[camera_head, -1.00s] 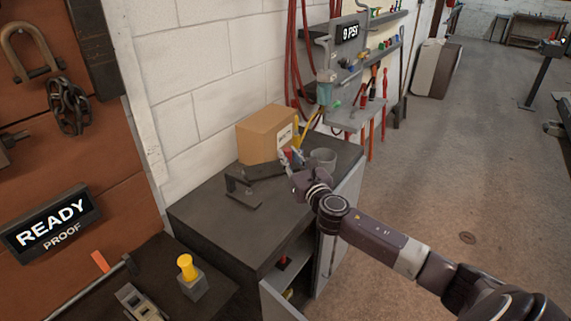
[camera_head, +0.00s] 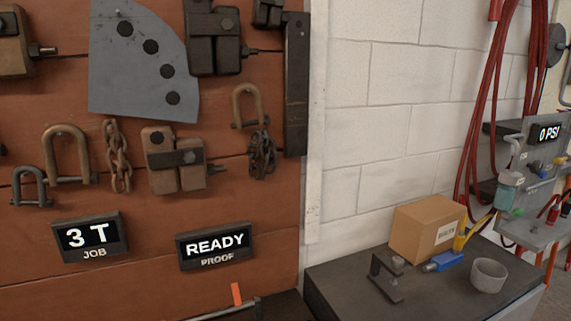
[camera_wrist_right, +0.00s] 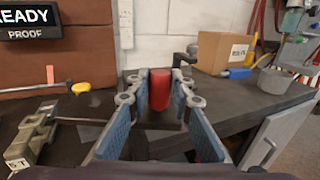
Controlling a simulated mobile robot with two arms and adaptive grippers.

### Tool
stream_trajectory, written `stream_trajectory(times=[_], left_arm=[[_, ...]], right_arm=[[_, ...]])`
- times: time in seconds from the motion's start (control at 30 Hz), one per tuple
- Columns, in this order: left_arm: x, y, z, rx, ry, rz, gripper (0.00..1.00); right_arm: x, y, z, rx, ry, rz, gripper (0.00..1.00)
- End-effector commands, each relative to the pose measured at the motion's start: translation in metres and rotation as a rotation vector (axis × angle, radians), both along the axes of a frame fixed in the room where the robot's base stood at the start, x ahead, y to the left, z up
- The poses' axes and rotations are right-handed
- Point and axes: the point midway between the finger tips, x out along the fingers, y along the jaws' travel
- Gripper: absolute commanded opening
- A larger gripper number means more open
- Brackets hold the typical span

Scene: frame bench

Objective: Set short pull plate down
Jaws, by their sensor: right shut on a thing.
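My right gripper (camera_wrist_right: 160,86) shows in the right wrist view, its two blue-padded fingers closed around a red, cylinder-like piece (camera_wrist_right: 159,90). I take this as the grip of the short pull plate. A dark flat part shows below it between the fingers, but its outline is hard to make out. The gripper is above the dark bench, between the yellow knob (camera_wrist_right: 81,88) and the cardboard box (camera_wrist_right: 222,52). My right gripper is outside the head view. My left gripper is in neither view.
The dark cabinet top (camera_head: 340,285) holds a cardboard box (camera_head: 424,228), a small black clamp stand (camera_head: 386,277), a blue-handled tool (camera_head: 444,261) and a grey cup (camera_head: 488,275). A metal tool (camera_wrist_right: 35,135) lies at left in the wrist view. The cabinet door (camera_wrist_right: 280,135) stands open.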

Motion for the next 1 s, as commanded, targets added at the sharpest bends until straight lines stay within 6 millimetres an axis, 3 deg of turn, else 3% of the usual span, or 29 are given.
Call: stream_trajectory(times=[0.03,0.2,0.4,0.6,1.0], left_arm=[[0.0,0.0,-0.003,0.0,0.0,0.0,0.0],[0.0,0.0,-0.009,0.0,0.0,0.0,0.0],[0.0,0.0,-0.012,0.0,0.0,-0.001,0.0],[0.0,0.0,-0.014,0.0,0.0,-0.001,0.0],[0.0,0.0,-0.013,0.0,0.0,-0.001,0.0]], right_arm=[[-0.021,0.013,0.0,0.005,-0.001,0.01,0.0],[-0.079,0.042,0.014,0.006,-0.003,0.015,0.0],[-0.121,0.052,0.037,0.002,-0.005,-0.006,0.0],[-0.136,0.054,0.05,-0.001,-0.006,-0.022,0.0],[-0.138,0.054,0.052,-0.002,-0.007,-0.023,0.0]])
